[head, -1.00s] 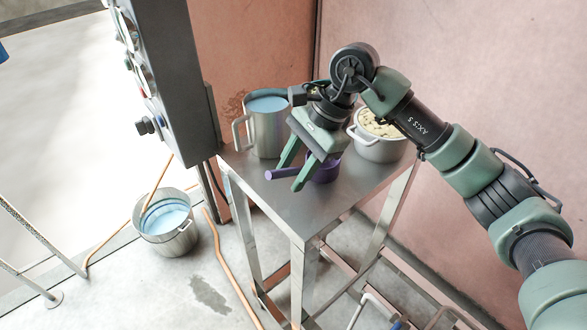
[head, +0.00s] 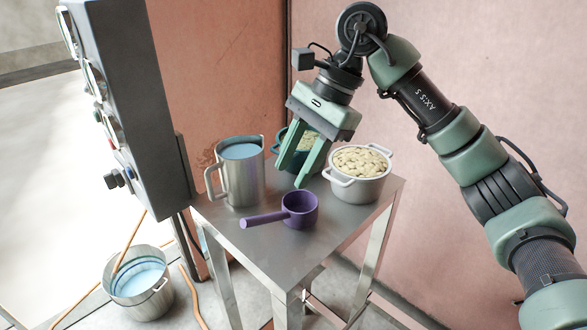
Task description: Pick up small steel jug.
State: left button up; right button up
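The steel jug (head: 242,178) stands upright at the back left of the steel table (head: 250,250). It holds a pale blue liquid, and its handle points left. My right gripper (head: 289,177) is open and empty, pointing down, to the right of the jug and apart from it. Its fingers hang in front of a dark green pot (head: 284,138) and partly hide it. My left gripper is not in view.
A purple scoop (head: 300,210) lies on the table in front of the jug. A white pot (head: 358,188) of pale beans stands at the right. A steel bucket (head: 142,285) is on the floor. A grey control box (head: 135,100) rises at the left.

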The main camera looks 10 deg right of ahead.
aim_at(235, 176)
jog(key=i+j+u, duration=0.2)
jog(key=i+j, duration=0.15)
jog(key=i+j+u, duration=0.15)
jog(key=i+j, duration=0.15)
jog(key=i, duration=0.15)
